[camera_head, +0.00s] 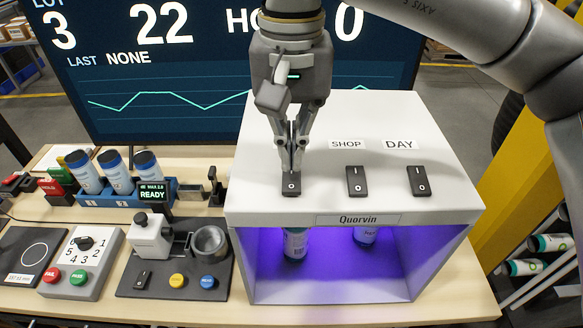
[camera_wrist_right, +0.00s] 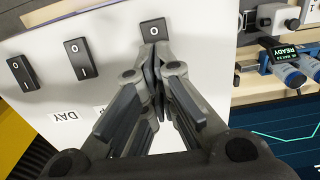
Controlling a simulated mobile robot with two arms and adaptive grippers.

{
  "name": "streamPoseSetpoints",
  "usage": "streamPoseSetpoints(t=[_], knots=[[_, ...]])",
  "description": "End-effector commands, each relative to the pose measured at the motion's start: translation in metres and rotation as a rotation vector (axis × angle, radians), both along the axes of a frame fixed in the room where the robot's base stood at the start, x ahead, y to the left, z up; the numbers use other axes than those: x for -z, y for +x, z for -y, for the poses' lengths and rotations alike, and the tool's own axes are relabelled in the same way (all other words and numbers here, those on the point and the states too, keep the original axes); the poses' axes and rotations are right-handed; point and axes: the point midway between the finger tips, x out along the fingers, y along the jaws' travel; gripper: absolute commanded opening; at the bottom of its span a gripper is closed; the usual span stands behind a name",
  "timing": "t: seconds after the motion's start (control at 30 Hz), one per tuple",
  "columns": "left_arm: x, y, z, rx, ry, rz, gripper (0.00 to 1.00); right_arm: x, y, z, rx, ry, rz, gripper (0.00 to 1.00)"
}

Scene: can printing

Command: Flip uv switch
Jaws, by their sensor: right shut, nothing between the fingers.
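A white box labelled Quorvin (camera_head: 345,220) has a row of black rocker switches on its sloped top. The left rocker switch (camera_head: 291,187) is directly at my right gripper's fingertips, and its label is hidden behind the gripper. The middle switch (camera_head: 357,181) is labelled SHOP and the right switch (camera_head: 419,181) DAY. My right gripper (camera_head: 292,168) points down, shut and empty, at the upper end of the left switch. In the right wrist view, the closed fingertips (camera_wrist_right: 154,52) overlap one end of that switch (camera_wrist_right: 153,28); whether they touch is unclear. My left gripper is out of view.
Purple light fills the box's open front, where cans (camera_head: 295,243) stand. Left of the box are a small machine with a READY display (camera_head: 152,192), a blue rack (camera_head: 105,199) of cans, and a grey dial panel (camera_head: 82,262). A large screen (camera_head: 150,70) stands behind.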

Motion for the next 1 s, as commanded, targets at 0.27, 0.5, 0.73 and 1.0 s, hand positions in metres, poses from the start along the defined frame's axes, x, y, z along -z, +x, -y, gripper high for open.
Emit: streamPoseSetpoints(t=[0.27,0.5,0.73,1.0], knots=[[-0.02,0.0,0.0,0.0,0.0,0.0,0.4,-0.026,0.0,0.0,0.001,-0.001,0.0,0.0],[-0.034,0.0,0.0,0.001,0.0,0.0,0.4,-0.044,0.0,0.0,0.001,0.001,0.0,0.0],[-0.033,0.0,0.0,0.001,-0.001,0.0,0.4,-0.044,0.0,0.0,0.0,0.0,0.001,0.0],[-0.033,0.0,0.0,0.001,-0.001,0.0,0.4,-0.044,0.0,0.0,0.0,0.0,0.001,0.0]])
